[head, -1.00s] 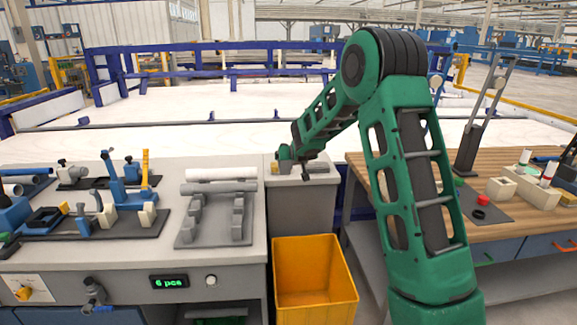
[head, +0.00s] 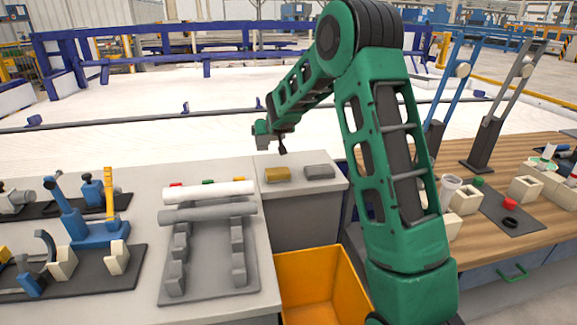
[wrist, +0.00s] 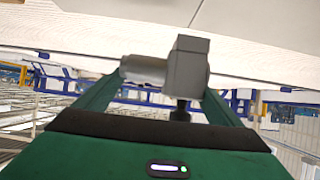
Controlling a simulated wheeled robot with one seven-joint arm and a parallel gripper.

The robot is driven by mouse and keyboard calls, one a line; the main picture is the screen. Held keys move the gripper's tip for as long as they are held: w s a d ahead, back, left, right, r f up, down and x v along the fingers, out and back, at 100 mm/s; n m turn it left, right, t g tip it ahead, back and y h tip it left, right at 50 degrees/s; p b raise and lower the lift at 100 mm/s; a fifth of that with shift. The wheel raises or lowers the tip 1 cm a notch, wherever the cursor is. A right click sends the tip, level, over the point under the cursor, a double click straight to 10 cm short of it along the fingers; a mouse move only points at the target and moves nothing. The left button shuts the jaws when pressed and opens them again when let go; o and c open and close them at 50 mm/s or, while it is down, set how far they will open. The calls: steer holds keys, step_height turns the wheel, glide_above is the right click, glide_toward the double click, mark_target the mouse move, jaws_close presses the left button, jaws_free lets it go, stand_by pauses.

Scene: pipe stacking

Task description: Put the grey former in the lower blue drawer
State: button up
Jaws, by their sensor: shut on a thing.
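My gripper (wrist: 165,85) is shut on the grey former (wrist: 187,62), which has a square block end and a round barrel lying across between the green fingers. In the head view my gripper (head: 270,136) is small, raised above the back of the grey stand; the former is too small there to make out clearly. A blue drawer front with a green handle (head: 513,273) shows under the wooden bench at the lower right. It looks shut. Whether a second drawer lies below it is out of view.
The grey stand (head: 305,215) carries a brass block (head: 277,174) and a dark grey block (head: 318,171). A yellow bin (head: 320,285) stands in front. The left bench holds a pipe rack (head: 208,262) with pipes. The wooden bench (head: 455,225) holds small parts.

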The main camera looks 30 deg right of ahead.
steer(key=shift+w+d+f, duration=0.1)
steer(key=shift+w+d, duration=0.1)
steer(key=shift+s+d+f, duration=0.4)
steer(key=shift+d+f, duration=1.35)
steer(key=shift+f, duration=0.05)
steer(key=shift+s+d+f, duration=0.4)
steer(key=shift+d+f, duration=1.35)
steer(key=shift+s+d+f, duration=0.4)
steer(key=shift+d+f, duration=1.35)
steer(key=shift+f, duration=0.05)
steer(key=o, duration=1.3)
steer(key=shift+f, duration=0.1)
